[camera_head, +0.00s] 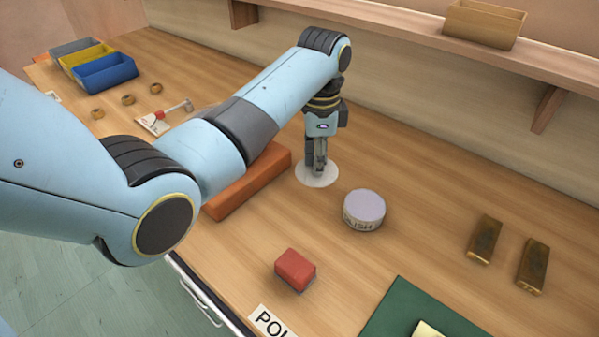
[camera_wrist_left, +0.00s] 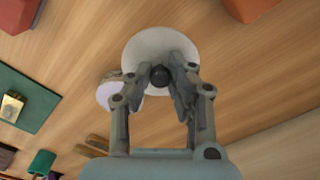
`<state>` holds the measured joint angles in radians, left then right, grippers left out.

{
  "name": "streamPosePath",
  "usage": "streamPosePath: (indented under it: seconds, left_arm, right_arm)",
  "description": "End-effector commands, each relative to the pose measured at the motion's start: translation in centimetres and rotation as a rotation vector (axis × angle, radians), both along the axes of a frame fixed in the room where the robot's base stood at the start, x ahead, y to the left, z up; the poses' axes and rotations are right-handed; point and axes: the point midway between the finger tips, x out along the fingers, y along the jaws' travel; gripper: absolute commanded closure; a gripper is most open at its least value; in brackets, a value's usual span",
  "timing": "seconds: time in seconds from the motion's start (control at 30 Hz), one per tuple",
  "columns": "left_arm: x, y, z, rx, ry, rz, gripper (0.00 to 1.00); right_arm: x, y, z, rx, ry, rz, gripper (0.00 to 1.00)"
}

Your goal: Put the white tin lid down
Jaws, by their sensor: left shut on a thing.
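The white tin lid (camera_head: 304,177) is a round, pale disc with a dark knob in its middle. My left gripper (camera_head: 318,171) points down and is shut on that knob. In the left wrist view the lid (camera_wrist_left: 146,45) fills the space beyond the fingertips (camera_wrist_left: 163,78) and looks roughly level. I cannot tell whether it touches the bench or hangs just above it. A round polish tin (camera_head: 364,211) with a pale lilac top stands to the lid's lower right. In the left wrist view the lid partly covers the tin (camera_wrist_left: 106,95). My right gripper is out of view.
A long orange-brown block (camera_head: 240,190) lies left of the lid, partly behind my arm. A red block (camera_head: 295,269) lies nearer the front edge. Two brass bars (camera_head: 484,239) (camera_head: 533,266) and a green mat (camera_head: 415,315) are rightward. Bare wood lies behind the tin.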

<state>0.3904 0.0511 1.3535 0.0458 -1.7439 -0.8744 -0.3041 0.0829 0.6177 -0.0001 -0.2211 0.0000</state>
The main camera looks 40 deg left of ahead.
Motion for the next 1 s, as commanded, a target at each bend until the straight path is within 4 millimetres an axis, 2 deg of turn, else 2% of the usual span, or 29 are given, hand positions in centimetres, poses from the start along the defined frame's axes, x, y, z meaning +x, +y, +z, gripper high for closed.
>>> streamPosePath:
  seconds: [0.03, 0.1, 0.27, 0.6, 0.97, 1.0]
  left_arm:
    - [-0.1, 1.3, -0.6, 0.003, 0.003, 0.001, 1.0]
    - [-0.1, 2.5, -1.3, 0.001, 0.002, 0.0, 1.0]
    - [0.0, 3.9, -2.4, -0.001, -0.001, 0.0, 1.0]
    - [-0.1, 4.0, -6.4, -0.002, 0.001, -0.001, 1.0]
    - [-0.1, 3.9, -6.8, -0.001, 0.0, -0.001, 1.0]
    - [-0.1, 3.9, -6.8, -0.002, -0.001, -0.002, 0.79]
  right_arm:
    - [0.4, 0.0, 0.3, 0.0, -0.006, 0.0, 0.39]
    - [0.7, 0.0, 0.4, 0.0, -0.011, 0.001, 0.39]
    - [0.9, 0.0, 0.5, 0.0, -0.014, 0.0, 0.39]
    - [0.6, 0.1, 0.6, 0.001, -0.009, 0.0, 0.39]
    - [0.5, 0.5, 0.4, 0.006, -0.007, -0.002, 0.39]
    - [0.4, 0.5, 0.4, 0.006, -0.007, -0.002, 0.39]
